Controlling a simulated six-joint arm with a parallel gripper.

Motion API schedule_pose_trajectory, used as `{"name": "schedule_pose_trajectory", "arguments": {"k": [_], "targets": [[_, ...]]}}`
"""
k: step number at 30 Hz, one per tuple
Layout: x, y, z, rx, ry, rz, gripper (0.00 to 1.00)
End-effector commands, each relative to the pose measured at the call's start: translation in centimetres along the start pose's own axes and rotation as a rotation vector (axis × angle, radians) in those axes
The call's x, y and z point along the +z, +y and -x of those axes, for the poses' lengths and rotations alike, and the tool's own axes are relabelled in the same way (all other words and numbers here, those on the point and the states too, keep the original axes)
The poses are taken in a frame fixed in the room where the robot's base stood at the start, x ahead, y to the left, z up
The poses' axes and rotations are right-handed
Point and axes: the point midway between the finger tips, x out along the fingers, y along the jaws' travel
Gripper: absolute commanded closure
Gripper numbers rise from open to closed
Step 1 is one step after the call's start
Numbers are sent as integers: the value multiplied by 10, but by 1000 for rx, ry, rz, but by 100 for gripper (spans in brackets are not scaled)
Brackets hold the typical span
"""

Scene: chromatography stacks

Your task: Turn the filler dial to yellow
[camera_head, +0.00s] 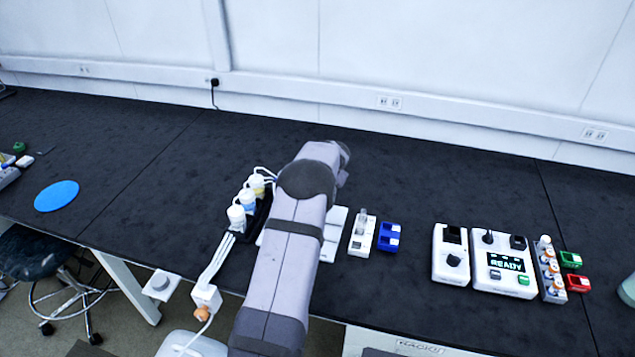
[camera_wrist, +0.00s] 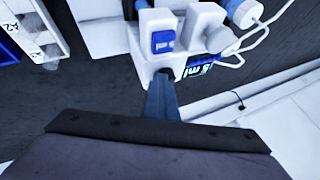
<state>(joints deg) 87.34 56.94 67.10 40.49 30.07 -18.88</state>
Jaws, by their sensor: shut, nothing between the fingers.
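A white device with a blue button (camera_wrist: 163,41) and a small lit display (camera_wrist: 200,68) reading "ml" stands ahead of my gripper (camera_wrist: 164,80) in the wrist view; it looks like the filler. My gripper's fingers are shut and empty, with their tips at or very close to this device's face. I cannot tell whether they touch it. The dial and its colour marks cannot be made out. In the head view my arm covers most of this device; only white parts (camera_head: 334,235) show beside the arm, and my fingertips are hidden.
Bottles with white, blue and yellow contents (camera_head: 247,202) and tubes stand just left of my arm. Further right is a white machine reading READY (camera_head: 505,263). The back bench is clear.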

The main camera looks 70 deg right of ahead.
Motion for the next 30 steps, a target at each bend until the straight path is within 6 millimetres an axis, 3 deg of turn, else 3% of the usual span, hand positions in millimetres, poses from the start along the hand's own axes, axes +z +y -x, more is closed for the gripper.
{"name": "schedule_pose_trajectory", "arguments": {"k": [4,30], "targets": [[5,-11,-2,47,56,-98,100],[9,-27,-3,38,54,-91,100]]}}
